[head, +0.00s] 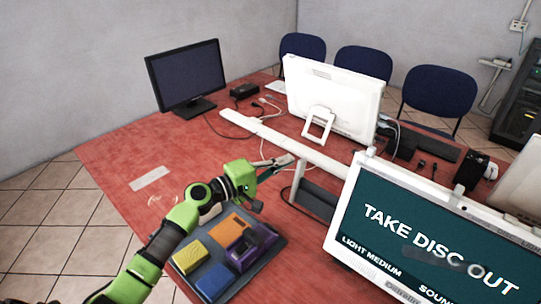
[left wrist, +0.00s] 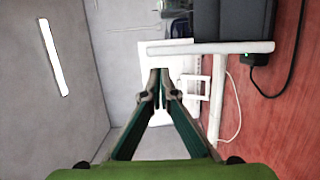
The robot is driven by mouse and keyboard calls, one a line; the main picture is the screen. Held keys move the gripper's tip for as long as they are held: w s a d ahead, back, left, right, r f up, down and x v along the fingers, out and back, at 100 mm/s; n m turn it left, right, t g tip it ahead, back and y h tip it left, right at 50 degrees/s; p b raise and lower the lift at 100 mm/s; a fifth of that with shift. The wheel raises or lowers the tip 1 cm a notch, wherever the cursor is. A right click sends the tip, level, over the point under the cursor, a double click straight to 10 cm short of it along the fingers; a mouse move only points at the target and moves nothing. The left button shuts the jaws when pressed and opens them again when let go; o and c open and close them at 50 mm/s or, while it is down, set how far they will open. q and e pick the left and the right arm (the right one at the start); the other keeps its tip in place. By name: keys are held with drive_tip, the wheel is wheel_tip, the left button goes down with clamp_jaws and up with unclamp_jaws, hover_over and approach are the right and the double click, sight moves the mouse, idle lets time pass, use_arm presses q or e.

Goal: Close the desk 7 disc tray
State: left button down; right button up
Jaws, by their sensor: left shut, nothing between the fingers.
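I cannot make out a disc tray in either view. A white-framed screen (head: 425,240) at the lower right of the head view reads "TAKE DISC OUT", with "LIGHT MEDIUM" and a cut-off "SOUN" below. My left gripper (head: 288,161) is shut and empty above the red desk (head: 125,150), near the white rail, with the screen to its right. In the left wrist view my left gripper's fingertips (left wrist: 160,78) meet in front of a white shape, which they partly hide. My right gripper is not in view.
A white rail (head: 290,148) crosses the desk. A dark tray (head: 275,240) with yellow, blue, orange and purple items lies below my left arm. A black monitor (head: 187,77), a white monitor (head: 333,97) and cables stand behind. The desk's left part is mostly clear.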

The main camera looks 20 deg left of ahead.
use_arm(q)
drive_tip(key=shift+s+d, duration=0.25)
drive_tip(key=shift+d, duration=0.4)
drive_tip(key=s+d+p, duration=0.4)
drive_tip(key=d, duration=0.8)
drive_tip(key=shift+s+d+p, duration=0.35)
drive_tip(key=shift+s+d, duration=0.05)
drive_tip(key=shift+d, duration=0.1)
